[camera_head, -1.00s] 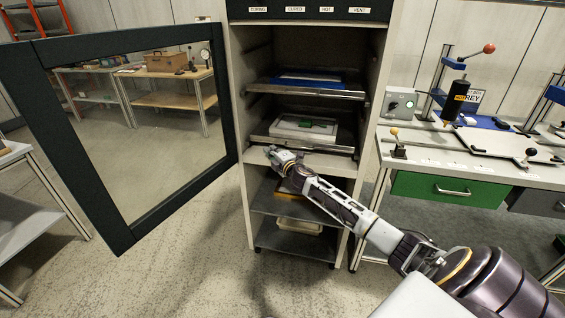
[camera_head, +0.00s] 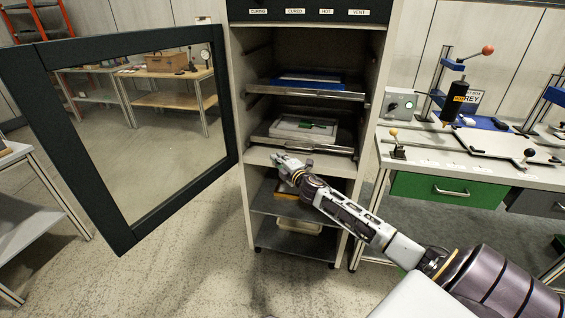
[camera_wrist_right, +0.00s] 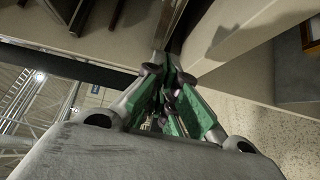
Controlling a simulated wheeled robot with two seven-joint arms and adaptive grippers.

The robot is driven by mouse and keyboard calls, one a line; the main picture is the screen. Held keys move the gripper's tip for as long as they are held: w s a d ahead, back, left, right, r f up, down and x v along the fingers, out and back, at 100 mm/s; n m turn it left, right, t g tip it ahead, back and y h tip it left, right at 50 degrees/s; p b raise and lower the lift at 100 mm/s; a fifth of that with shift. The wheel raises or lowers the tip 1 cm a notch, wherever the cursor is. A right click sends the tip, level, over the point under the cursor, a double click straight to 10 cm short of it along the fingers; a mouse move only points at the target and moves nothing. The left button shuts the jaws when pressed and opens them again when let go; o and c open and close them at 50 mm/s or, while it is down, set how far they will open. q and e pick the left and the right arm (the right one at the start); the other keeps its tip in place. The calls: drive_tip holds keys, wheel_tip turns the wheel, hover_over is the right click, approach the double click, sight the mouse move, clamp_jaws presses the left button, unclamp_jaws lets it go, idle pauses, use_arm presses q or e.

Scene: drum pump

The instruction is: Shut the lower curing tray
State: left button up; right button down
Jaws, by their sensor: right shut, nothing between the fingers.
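The lower curing tray (camera_head: 330,149) is a shelf with a bright metal front rail in the open cabinet. It carries a pale box (camera_head: 290,124) with a green piece in it. Its rail shows near the cabinet's front opening. My right gripper (camera_head: 277,158) is just below the left part of this rail, at the cabinet's front. Whether it touches the tray, I cannot tell. In the right wrist view its green-padded fingers (camera_wrist_right: 168,72) are closed together and empty, close to pale cabinet panels. My left gripper is not in view.
The dark-framed glass door (camera_head: 127,235) stands open at the left. The upper tray (camera_head: 305,91) holds a blue piece. Lower shelves (camera_head: 290,240) lie under my right arm. A workbench (camera_head: 460,167) with a green drawer stands at the right.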

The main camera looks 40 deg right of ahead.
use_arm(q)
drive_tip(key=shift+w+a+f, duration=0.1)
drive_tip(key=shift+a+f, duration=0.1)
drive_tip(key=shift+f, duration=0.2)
use_arm(e)
drive_tip(key=s, duration=0.3)
drive_tip(key=shift+a, duration=0.1)
drive_tip(key=shift+s, duration=0.1)
idle(0.4)
